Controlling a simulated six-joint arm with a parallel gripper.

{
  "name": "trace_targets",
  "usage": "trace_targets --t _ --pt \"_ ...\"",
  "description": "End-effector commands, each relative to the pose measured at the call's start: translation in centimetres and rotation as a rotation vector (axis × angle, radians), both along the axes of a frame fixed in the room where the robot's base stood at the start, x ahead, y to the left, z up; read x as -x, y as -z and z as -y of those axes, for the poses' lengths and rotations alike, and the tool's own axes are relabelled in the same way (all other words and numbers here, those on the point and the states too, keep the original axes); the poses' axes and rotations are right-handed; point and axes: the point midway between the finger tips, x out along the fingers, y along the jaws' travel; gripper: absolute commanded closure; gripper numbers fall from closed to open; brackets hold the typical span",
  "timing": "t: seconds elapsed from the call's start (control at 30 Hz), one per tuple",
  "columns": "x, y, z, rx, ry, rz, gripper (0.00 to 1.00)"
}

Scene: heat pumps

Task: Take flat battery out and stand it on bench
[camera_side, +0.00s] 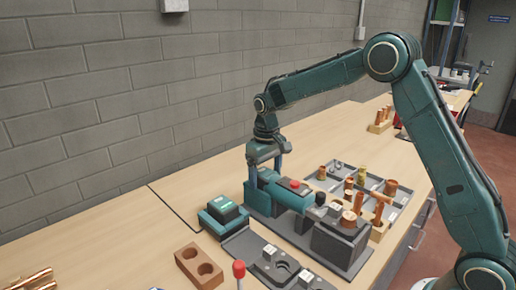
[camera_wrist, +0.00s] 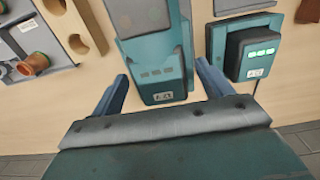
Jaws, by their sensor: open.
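The teal pressing tool (camera_side: 298,199) lies in a dark cradle on the bench. The flat battery (camera_wrist: 163,88), a teal block with unlit indicator marks and a small white label, sits at the end of the tool, which also shows in the wrist view (camera_wrist: 145,20). My gripper (camera_wrist: 163,86) is open, with one finger on each side of the battery and visible gaps between. In the side view my gripper (camera_side: 265,172) is down at the tool's left end, and its fingers partly hide the battery there.
A charger (camera_side: 212,222) left of the tool holds another battery (camera_wrist: 258,52) with green lights. Bare bench (camera_side: 110,240) lies left of the charger, along the wall.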

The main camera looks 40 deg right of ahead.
Motion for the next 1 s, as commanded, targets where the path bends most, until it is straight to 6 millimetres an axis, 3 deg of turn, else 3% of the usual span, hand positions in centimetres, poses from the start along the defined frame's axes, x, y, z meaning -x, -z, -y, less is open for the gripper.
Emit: trace_targets --t 0.17,0.47,0.83,1.0 --pt "0.0 0.0 0.0 0.000 0.000 0.000 0.22" --pt "0.0 0.0 0.0 0.000 0.000 0.000 0.81" --pt "-0.1 -0.4 0.0 0.000 0.000 0.002 0.81" --pt "-0.1 -1.5 0.0 0.000 0.000 0.005 0.81"
